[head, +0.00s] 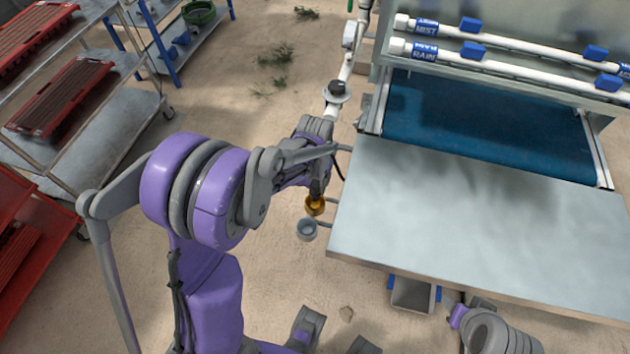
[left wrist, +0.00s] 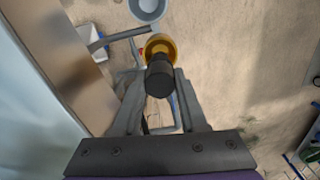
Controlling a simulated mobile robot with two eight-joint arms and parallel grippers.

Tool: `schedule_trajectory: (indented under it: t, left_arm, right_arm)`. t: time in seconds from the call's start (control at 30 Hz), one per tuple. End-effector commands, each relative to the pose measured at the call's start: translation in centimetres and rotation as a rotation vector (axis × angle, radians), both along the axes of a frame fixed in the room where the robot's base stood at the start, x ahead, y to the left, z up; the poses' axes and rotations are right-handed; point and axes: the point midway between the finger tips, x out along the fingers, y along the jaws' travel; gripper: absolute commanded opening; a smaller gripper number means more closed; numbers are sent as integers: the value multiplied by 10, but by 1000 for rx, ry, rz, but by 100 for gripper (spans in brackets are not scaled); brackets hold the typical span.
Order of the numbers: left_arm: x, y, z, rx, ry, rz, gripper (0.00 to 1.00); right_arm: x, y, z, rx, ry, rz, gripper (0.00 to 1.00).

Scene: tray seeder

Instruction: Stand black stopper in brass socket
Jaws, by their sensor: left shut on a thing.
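The black stopper (left wrist: 160,78) is held between the fingers of my left gripper (left wrist: 158,100). The brass socket (head: 315,207) is a small gold ring-shaped cup beside the table's left edge. In the head view the stopper (head: 317,188) shows dark at my left gripper (head: 318,178), right at the brass socket. In the left wrist view the stopper's end overlaps the brass socket (left wrist: 158,43). I cannot tell whether the stopper is inside the socket or just above it. My right gripper is not in view; only part of that arm shows at the bottom right.
A grey cup (head: 306,230) sits just nearer than the brass socket. The metal table (head: 480,215) lies to the right, with a blue belt (head: 480,125) behind it. A white pipe with a dark-topped fitting (head: 337,90) stands behind my gripper. Shelves with red trays (head: 60,97) are at left.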

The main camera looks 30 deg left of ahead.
Motion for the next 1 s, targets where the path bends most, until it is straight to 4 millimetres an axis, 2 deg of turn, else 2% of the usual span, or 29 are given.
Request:
schedule_trajectory:
  t: [0.2,0.4,1.0]
  left_arm:
    - [0,0,-26,0,1,0,0]
    - [0,0,-42,0,0,0,0]
    - [0,0,-43,0,0,0,0]
  right_arm:
    - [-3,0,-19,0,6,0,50]
    - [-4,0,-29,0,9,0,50]
    - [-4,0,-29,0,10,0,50]
